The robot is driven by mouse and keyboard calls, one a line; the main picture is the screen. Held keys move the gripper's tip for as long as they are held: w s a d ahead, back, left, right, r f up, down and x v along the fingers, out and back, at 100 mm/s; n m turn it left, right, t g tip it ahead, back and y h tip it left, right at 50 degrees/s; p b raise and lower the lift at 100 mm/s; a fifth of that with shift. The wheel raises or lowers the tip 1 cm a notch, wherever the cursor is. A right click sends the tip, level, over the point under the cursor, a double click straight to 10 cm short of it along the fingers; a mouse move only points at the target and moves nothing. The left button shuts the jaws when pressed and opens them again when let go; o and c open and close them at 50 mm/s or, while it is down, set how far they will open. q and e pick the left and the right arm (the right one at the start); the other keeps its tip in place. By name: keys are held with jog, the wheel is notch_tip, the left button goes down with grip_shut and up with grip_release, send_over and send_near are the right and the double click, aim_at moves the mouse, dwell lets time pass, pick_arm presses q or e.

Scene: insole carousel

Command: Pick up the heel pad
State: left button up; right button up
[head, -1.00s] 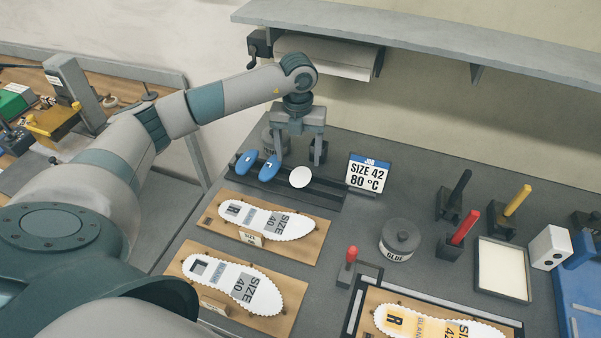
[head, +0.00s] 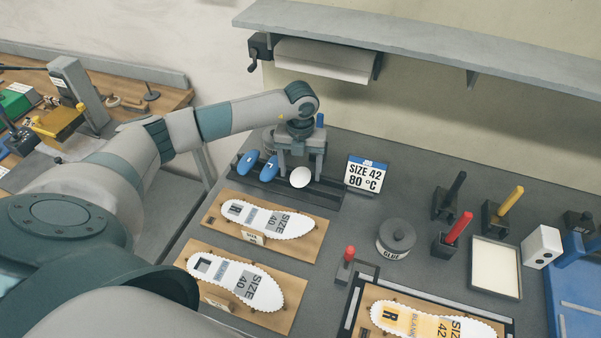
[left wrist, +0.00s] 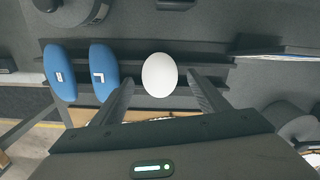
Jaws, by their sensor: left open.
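The heel pad is a white oval (head: 300,177) in the dark slotted rack (head: 325,193) in the head view. In the left wrist view the white pad (left wrist: 160,75) shows between and just beyond the fingertips. My left gripper (head: 300,174) is over the rack, fingers pointing down and spread on either side of the pad. It is open and holds nothing. Whether the fingers touch the pad cannot be told. Two blue oval pads stand to the left in the same rack, one farther left (head: 247,163) and one nearer (head: 270,169). My right gripper is not in view.
A "SIZE 42 80 °C" sign (head: 366,174) stands just right of the rack. Two wooden boards (head: 309,247) with white insoles lie in front. A glue pot (head: 396,238) and several upright handled tools stand to the right. A paper roll (head: 325,60) hangs behind.

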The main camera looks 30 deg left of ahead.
pick_arm(q)
jog(key=shift+f, duration=0.2)
dwell(0.6)
jog(key=c, duration=1.1)
